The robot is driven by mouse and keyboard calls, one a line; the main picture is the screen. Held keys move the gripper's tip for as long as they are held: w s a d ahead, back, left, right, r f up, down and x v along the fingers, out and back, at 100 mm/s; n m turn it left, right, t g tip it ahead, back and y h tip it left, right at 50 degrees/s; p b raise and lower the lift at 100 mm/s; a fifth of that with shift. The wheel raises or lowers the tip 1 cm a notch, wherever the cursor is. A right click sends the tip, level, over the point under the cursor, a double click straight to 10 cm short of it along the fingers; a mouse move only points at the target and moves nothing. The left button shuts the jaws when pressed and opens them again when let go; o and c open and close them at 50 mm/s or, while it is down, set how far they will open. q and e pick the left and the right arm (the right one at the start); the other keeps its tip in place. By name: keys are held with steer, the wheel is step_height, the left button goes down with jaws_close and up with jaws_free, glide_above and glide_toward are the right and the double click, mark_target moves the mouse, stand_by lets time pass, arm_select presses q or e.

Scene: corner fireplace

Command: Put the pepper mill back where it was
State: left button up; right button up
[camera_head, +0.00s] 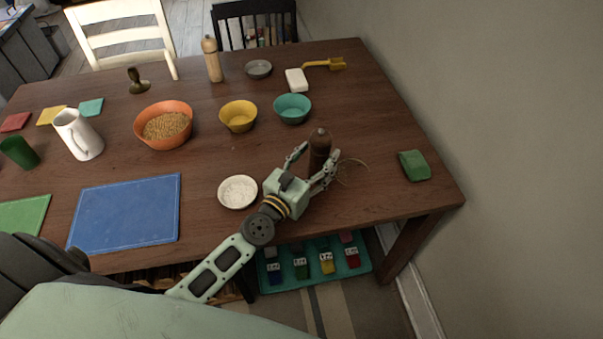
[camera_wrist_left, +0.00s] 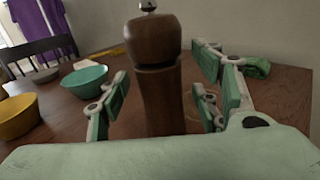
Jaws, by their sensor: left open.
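The dark brown wooden pepper mill (camera_head: 319,146) stands upright near the right end of the table. It also shows large and close in the left wrist view (camera_wrist_left: 156,85). My left gripper (camera_head: 312,170) is open, with its fingers on either side of the mill. In the left wrist view gaps show between the mill and the left gripper's fingers (camera_wrist_left: 160,103). The mill's base is hidden by the gripper. A lighter wooden mill (camera_head: 212,60) stands at the back of the table. My right gripper is not in view.
A white bowl (camera_head: 238,192) sits just left of my gripper. Teal (camera_head: 292,109), yellow (camera_head: 238,116) and orange (camera_head: 163,125) bowls stand farther back. A blue board (camera_head: 125,212) lies front left.

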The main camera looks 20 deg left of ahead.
arm_select(q)
steer(key=s, duration=0.3)
steer(key=s+a+b, duration=0.1)
steer(key=s, duration=0.1)
steer(key=s+b, duration=0.1)
steer(key=s, duration=0.2)
steer(key=shift+s+a+f, duration=0.1)
steer(key=shift+s+a, duration=0.2)
steer(key=shift+s+a+r, duration=0.15)
steer(key=shift+s+r, duration=0.05)
steer(key=shift+s, duration=0.45)
